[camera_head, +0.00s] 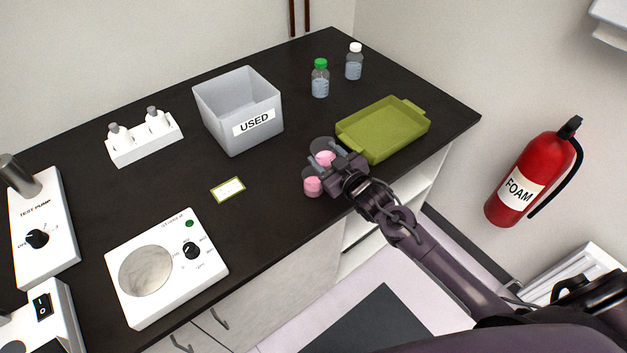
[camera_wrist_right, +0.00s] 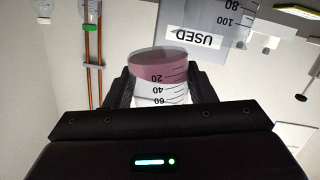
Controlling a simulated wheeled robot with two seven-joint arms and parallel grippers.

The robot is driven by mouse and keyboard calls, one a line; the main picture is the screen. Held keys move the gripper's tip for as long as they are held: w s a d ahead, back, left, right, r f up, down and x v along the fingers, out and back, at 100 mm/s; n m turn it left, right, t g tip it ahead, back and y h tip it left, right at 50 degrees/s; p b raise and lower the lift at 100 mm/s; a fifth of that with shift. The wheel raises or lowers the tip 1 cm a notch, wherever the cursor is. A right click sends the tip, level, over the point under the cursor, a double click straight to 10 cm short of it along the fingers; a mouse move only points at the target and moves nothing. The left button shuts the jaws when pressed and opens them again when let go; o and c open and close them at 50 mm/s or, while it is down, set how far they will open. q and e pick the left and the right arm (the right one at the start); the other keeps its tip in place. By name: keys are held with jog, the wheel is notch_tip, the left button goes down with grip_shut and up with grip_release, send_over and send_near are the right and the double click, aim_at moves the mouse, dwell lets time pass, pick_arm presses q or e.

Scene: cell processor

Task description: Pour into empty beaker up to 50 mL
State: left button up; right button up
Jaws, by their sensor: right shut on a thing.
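Two clear beakers with pink liquid are close together near the front edge of the bench in the head view. My right gripper (camera_head: 342,167) is shut on the farther beaker (camera_head: 325,157). In the right wrist view, which is upside down, this held beaker (camera_wrist_right: 160,80) is between the fingers, roughly upright, with pink liquid at its base around the 20 mark. The other beaker (camera_head: 313,186) is just to the left and nearer, also with pink liquid. Its upper marks 80 and 100 show in the wrist view (camera_wrist_right: 235,14). My left gripper is not in view.
A grey USED bin (camera_head: 210,118) stands behind, and an olive tray (camera_head: 362,147) lies to the right. Two capped bottles (camera_head: 320,84) stand at the back. A white hotplate (camera_head: 190,290) is front left, with a small card (camera_head: 228,190) between. Bare bench surrounds the card.

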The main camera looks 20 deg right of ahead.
jog(key=shift+s+a+m, duration=0.1)
jog(key=shift+a+m, duration=0.15)
jog(key=shift+m, duration=0.45)
jog(key=shift+a+f+m+g+y, duration=0.2)
jog(key=shift+m+g+y, duration=0.1)
jog(key=shift+m+y, duration=0.15)
jog(key=shift+r+p, duration=0.1)
jog(key=shift+p, duration=0.2)
notch_tip(320, 180, up, 5)
jog(key=p, duration=0.4)
